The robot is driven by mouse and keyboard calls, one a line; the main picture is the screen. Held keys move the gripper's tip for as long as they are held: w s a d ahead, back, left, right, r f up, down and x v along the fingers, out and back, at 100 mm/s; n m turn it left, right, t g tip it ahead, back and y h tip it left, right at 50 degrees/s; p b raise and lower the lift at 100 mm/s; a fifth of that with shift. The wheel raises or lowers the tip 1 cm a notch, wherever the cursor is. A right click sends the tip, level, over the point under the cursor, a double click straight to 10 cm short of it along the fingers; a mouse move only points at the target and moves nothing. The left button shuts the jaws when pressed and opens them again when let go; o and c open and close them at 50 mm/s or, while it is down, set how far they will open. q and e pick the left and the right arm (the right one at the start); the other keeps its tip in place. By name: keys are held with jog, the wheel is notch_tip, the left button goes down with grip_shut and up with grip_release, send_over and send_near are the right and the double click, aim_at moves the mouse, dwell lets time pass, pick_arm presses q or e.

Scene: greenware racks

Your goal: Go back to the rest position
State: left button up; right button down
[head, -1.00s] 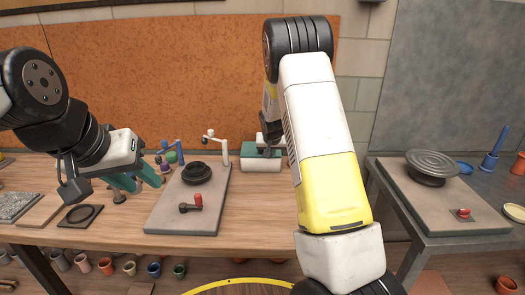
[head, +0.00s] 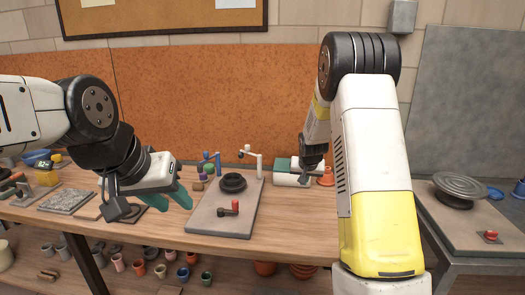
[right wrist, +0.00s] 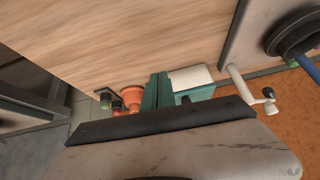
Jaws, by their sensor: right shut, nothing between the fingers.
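My left gripper (head: 172,200), a white body with teal fingers, hangs at the left over the bench front, near a dark ring tile. Its fingers look apart and hold nothing that I can see. My right arm (head: 375,165), white and yellow, rises in front of me and bends down toward the bench. Its wrist hides most of the right gripper in the head view. In the right wrist view, the teal fingers of my right gripper (right wrist: 157,92) are shut and empty, close to a white and teal box (right wrist: 192,78).
A grey board (head: 212,218) with a black wheel and a red-handled crank lies mid-bench. An orange pot (head: 327,178) stands beside the box. Another table (head: 470,240) with a grey turntable is at the right. Several pots sit under the bench.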

jog(key=s+a+r+y, duration=0.2)
jog(key=s+a+r, duration=0.1)
jog(key=s+r, duration=1.35)
jog(key=s+a+r+n, duration=0.1)
jog(key=s, duration=1)
jog(key=s+a+r+n+y, duration=0.1)
jog(key=s+a+r+n, duration=0.1)
jog(key=s, duration=0.9)
jog(key=shift+a+g, duration=0.25)
jog(key=shift+g, duration=0.05)
